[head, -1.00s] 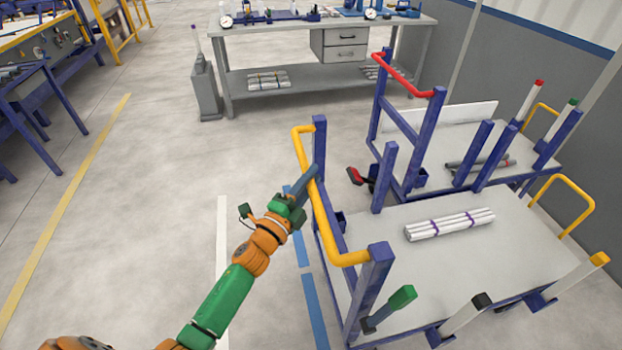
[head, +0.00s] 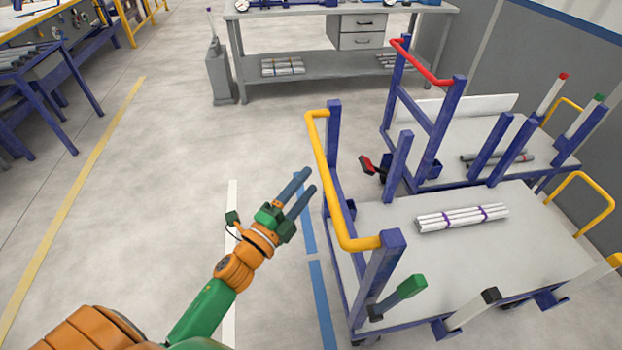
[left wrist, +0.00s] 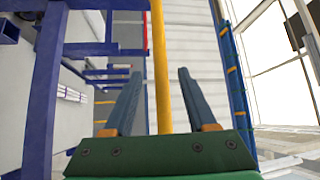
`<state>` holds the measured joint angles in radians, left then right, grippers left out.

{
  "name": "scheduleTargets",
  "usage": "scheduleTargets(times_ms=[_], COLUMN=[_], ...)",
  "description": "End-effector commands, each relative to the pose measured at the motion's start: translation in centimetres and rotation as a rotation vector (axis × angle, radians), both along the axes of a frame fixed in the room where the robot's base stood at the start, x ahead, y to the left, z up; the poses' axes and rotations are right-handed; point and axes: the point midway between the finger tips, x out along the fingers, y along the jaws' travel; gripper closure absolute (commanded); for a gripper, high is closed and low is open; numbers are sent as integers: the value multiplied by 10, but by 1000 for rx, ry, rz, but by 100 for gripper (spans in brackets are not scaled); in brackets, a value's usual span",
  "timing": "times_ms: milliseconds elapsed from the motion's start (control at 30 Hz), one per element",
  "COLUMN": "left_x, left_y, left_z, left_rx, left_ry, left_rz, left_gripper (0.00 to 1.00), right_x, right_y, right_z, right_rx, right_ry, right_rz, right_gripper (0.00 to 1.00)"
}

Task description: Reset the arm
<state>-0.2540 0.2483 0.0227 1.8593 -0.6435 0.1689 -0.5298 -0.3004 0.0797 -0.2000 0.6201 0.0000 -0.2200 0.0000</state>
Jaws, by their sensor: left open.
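My left gripper (head: 301,187) is open and empty in the head view, left of the near cart's yellow handle (head: 325,185) and apart from it. In the left wrist view my gripper's two fingers (left wrist: 158,100) are spread, with the yellow handle (left wrist: 160,60) showing between them in the picture, beyond the gripper. The near cart (head: 450,265) has blue posts and a grey deck. A bundle of white pipes (head: 462,218) with purple bands lies on that deck. My right gripper is not in view.
A second cart with a red handle (head: 425,62) stands behind, with a dark pipe (head: 485,157) on its deck. A grey workbench (head: 300,88) stands at the back. Blue tables (head: 50,100) are at the left. The floor (head: 160,180) left of my gripper is clear.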

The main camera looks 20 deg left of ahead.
Motion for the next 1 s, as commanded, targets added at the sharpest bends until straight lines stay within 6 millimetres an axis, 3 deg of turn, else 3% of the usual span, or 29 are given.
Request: scheduleTargets(times_ms=[300,367,467,567,600,667,700,767,800,900,1000], left_x=[1,1,-1,-25,-42,-76,-102,-149,-182,-261,-320], left_y=[0,1,8,15,16,16,14,11,9,1,-3], left_z=[0,-8,-62,-159,-199,-255,-288,-333,-358,-400,-418], left_rx=[-1,-18,-132,-338,-421,-538,-609,-705,-759,-859,-912], left_ry=[0,24,178,457,574,743,852,1009,1107,1306,1434], left_rz=[1,5,43,136,186,273,337,445,522,709,858], left_gripper=[43,43,43,43,43,43,43,43,43,43,43], right_x=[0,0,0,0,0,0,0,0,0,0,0], right_y=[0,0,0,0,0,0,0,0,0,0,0], right_z=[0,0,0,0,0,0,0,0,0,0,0], right_rx=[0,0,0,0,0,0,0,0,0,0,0], right_ry=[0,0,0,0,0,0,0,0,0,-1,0], right_rz=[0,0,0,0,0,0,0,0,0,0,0], right_gripper=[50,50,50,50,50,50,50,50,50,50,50])
